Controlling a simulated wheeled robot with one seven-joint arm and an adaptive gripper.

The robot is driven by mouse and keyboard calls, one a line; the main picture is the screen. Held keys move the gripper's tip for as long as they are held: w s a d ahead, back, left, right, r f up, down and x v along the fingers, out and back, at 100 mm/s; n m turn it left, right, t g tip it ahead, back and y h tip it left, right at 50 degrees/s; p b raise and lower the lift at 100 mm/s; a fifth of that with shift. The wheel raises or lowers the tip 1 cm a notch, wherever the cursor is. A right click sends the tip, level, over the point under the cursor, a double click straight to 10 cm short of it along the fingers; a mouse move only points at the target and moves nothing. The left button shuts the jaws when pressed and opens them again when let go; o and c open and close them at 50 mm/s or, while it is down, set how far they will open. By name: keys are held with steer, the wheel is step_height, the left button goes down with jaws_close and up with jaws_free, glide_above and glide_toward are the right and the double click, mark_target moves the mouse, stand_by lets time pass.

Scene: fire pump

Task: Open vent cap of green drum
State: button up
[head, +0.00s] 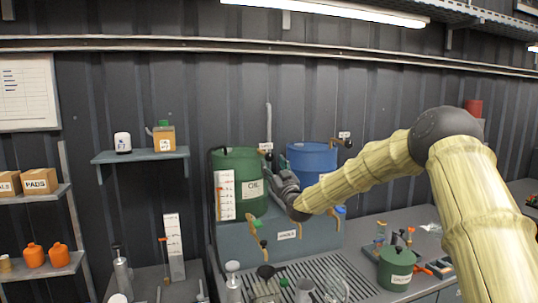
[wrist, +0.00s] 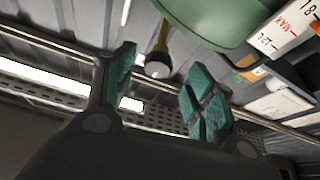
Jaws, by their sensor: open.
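The green drum (head: 238,178) stands on a grey-blue stand at left of centre in the head view. Its rounded green side (wrist: 205,18) fills the top of the wrist view, which looks upside down. A brass-coloured fitting with a pale round end (wrist: 158,66) sticks out beside the drum; I cannot tell for sure that it is the vent cap. My gripper (head: 284,182) is in front of the drums, between green and blue. In the wrist view my gripper (wrist: 158,78) is open, teal pads apart, nothing held. The pale end appears between the fingers, apart from them.
A blue drum (head: 312,158) stands right of the green one. A white level gauge (head: 225,196) is at the green drum's left, a grey pipe (head: 269,122) behind. Brown-handled taps (head: 253,222) hang in front. A small green canister (head: 396,268) is on the bench.

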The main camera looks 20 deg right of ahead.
mark_target(271, 158)
steer(key=p+x, duration=0.1)
steer(key=x, duration=0.3)
steer(key=shift+w+d+r+p, duration=0.15)
steer(key=shift+w+r+p, duration=0.1)
steer(key=shift+p, duration=0.15)
steer(key=shift+w, duration=0.5)
steer(key=shift+s, duration=0.1)
steer(key=shift+c, duration=0.5)
steer(key=c, duration=1)
